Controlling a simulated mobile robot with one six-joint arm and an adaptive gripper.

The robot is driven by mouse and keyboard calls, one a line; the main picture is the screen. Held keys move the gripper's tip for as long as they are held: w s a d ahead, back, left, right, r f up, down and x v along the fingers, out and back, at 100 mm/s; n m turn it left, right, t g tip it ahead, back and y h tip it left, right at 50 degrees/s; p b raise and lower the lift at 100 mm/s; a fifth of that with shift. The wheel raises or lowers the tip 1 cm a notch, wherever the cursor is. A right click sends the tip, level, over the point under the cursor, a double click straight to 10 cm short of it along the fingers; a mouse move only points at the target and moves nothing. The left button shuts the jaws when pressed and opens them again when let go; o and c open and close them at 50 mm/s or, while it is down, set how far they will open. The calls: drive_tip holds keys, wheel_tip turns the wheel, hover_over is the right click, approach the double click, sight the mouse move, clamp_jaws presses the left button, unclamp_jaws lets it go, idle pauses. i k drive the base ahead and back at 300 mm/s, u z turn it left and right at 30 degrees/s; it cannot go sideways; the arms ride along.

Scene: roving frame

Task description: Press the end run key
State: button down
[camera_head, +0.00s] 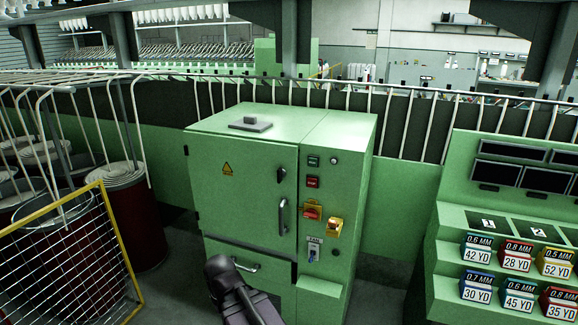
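No key that I can read as "end run" shows in this view. A green cabinet (242,185) stands in the middle. Its right-hand panel carries a dark green labelled button (313,161), a red labelled button (313,182) below it and a round pale light (334,161). Lower down are a red switch on a yellow plate (312,212), a second yellow-plated switch (334,228) and a switch marked FAN (313,253). The small button labels are too small to read surely. Dark links of my arm show at the bottom centre, before the cabinet; my gripper is not discernible.
A green console (452,222) at right has dark screens (512,151) and several coloured blocks marked in MM and YD (477,248). A yellow-framed mesh panel (70,255) and dark red drums (133,215) stand at left. A railing runs behind the cabinet.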

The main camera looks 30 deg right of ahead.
sight(312, 161)
drive_tip(key=u, duration=1.05)
drive_tip(key=k, duration=0.75)
drive_tip(key=z, duration=2.9)
drive_tip(key=i, duration=0.1)
drive_tip(key=u, duration=0.85)
